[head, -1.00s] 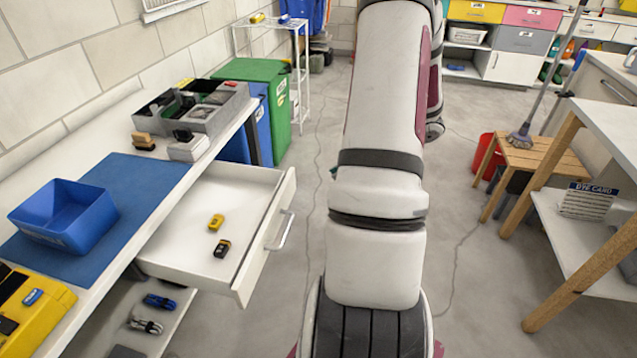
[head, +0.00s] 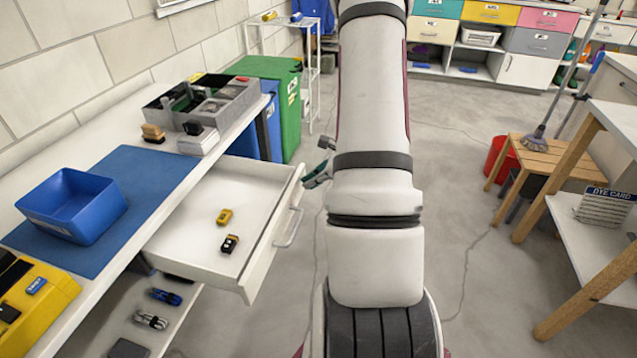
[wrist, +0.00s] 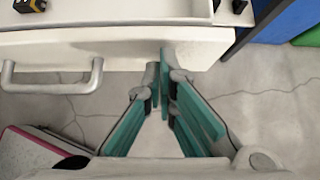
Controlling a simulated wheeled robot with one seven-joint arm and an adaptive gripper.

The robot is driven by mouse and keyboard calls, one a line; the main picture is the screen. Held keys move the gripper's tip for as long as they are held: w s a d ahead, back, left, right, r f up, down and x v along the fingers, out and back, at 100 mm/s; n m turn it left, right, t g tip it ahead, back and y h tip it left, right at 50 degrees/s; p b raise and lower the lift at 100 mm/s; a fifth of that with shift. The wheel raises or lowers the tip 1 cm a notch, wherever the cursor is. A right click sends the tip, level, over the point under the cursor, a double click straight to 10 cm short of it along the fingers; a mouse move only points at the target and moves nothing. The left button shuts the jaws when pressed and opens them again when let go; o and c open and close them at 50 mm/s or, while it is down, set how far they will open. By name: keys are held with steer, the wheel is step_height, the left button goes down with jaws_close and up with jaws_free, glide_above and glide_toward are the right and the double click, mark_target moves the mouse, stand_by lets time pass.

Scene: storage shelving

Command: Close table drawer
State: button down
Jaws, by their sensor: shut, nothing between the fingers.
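The white table drawer (head: 262,250) is pulled out from the left table in the head view. A yellow item (head: 224,216) and a black-and-yellow item (head: 230,244) lie inside it. Its handle (head: 290,228) is on the front face. My gripper (head: 316,176) shows just beyond the drawer's far front corner, partly hidden by my arm. In the wrist view my gripper (wrist: 163,62) is shut and empty, its teal fingertips close to the drawer front (wrist: 120,48), to the right of the handle (wrist: 52,77). I cannot tell whether they touch.
On the table (head: 140,232) are a blue bin (head: 72,205), a grey organizer (head: 228,108) and a yellow case (head: 40,300). A green bin (head: 270,70) stands behind the drawer. A wooden stool (head: 535,158) is at right. The floor between is clear.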

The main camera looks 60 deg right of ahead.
stand_by(0.3)
steer(key=b, duration=0.3)
glide_above(230, 184)
steer(key=shift+s+d, duration=0.15)
steer(key=shift+s, duration=0.2)
steer(key=shift+w, duration=0.3)
steer(key=shift+a+r, duration=0.1)
steer(key=shift+a, duration=0.1)
